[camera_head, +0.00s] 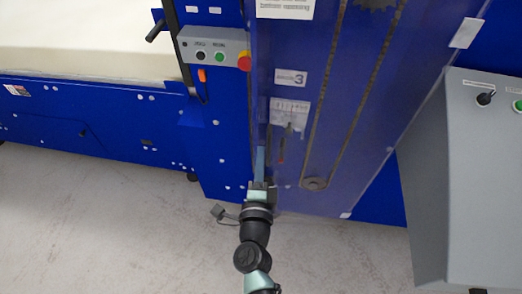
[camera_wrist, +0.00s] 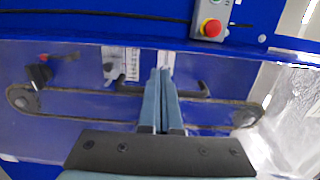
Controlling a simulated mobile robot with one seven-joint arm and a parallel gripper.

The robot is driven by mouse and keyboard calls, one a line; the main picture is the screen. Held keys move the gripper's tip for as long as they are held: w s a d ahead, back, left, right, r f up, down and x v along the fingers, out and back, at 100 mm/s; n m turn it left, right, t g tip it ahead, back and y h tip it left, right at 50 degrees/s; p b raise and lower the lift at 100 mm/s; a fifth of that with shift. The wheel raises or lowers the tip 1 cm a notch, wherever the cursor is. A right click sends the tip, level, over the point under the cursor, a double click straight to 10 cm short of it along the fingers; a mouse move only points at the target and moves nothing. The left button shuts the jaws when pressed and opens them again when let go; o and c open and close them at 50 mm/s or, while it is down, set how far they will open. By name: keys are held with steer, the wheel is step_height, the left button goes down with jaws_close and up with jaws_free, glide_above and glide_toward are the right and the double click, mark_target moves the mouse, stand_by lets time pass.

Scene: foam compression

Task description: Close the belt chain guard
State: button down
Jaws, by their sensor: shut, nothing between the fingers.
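The belt chain guard (camera_head: 340,110) is a large see-through panel with a violet tint on the front of the blue machine. The chain (camera_head: 323,150) shows through it as a long loop, and also lies across the wrist view (camera_wrist: 90,117). My gripper (camera_head: 260,152) is at the guard's lower left edge, its fingers pointing up along it. In the wrist view my gripper (camera_wrist: 160,72) is shut and empty, its fingers crossing in front of a black bar handle (camera_wrist: 190,92). I cannot tell whether they touch it, or how far the guard stands from the machine.
A grey control box (camera_head: 215,46) with a red stop button (camera_head: 244,62) is left of the guard. A grey console (camera_head: 465,180) stands at the right. A pale foam slab (camera_head: 80,40) lies at upper left. The grey floor (camera_head: 110,220) is clear.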

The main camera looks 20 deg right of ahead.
steer(key=shift+x, duration=0.9)
